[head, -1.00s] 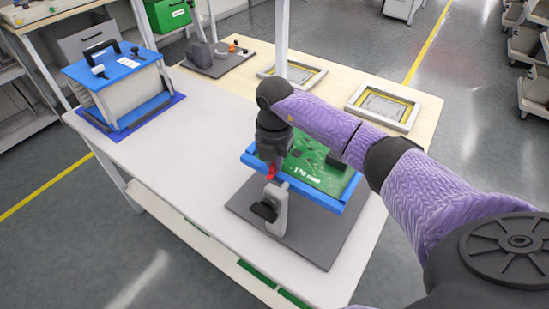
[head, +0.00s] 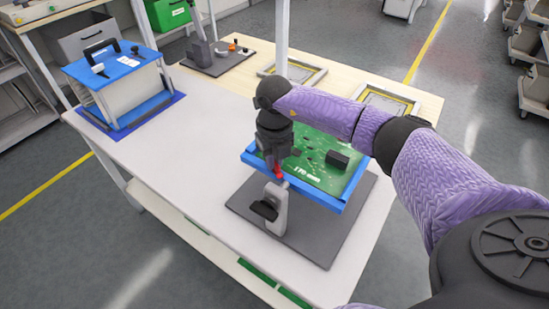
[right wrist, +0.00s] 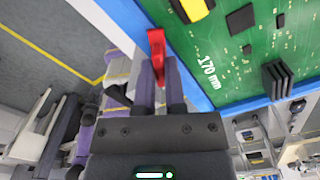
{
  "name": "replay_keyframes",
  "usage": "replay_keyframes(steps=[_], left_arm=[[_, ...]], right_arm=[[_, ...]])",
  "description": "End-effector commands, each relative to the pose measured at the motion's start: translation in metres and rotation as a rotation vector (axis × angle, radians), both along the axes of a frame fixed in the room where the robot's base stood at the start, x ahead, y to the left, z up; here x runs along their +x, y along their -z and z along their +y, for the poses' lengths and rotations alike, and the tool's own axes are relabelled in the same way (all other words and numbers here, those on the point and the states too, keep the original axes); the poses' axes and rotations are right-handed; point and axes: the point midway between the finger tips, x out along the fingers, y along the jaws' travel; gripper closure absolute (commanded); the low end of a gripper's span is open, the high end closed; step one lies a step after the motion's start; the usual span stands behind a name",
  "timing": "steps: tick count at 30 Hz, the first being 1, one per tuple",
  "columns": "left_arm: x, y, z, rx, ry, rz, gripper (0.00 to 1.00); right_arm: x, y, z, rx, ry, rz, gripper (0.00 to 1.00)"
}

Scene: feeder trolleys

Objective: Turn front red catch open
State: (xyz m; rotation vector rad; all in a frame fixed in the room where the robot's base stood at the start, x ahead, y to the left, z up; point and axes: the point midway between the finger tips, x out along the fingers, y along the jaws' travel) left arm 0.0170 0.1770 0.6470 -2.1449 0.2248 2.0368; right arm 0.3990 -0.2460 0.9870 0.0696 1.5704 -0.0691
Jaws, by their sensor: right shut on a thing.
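The front red catch (head: 279,171) sits at the near edge of a blue frame (head: 318,196) that holds a green circuit board (head: 322,171) marked "170 mm". My right gripper (head: 277,162) comes down on the catch from above. In the right wrist view the red catch (right wrist: 157,52) shows between the fingertips of my right gripper (right wrist: 159,72), which is shut on it. The catch's lower part is hidden by the fingers. My left gripper is not in view.
A grey base plate (head: 328,246) lies under the frame, with a grey post with a black clamp (head: 265,210) just in front of the catch. A blue-topped box (head: 122,90) stands at the table's far left. The white tabletop (head: 190,150) between them is clear.

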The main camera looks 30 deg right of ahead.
Motion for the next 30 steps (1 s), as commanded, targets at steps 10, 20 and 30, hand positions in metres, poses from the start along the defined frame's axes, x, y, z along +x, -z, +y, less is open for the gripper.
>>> replay_keyframes(steps=[10, 20, 30], left_arm=[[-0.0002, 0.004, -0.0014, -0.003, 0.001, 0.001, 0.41], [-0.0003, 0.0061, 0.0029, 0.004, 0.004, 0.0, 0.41], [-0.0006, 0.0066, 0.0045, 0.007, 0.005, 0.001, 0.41]], right_arm=[[0.0009, -0.0006, -0.0006, -0.001, -0.283, -0.004, 1.0], [0.0007, -0.0008, -0.0002, 0.0, -0.445, -0.004, 1.0], [0.0008, -0.0011, -0.0003, -0.001, -0.496, -0.004, 1.0]])
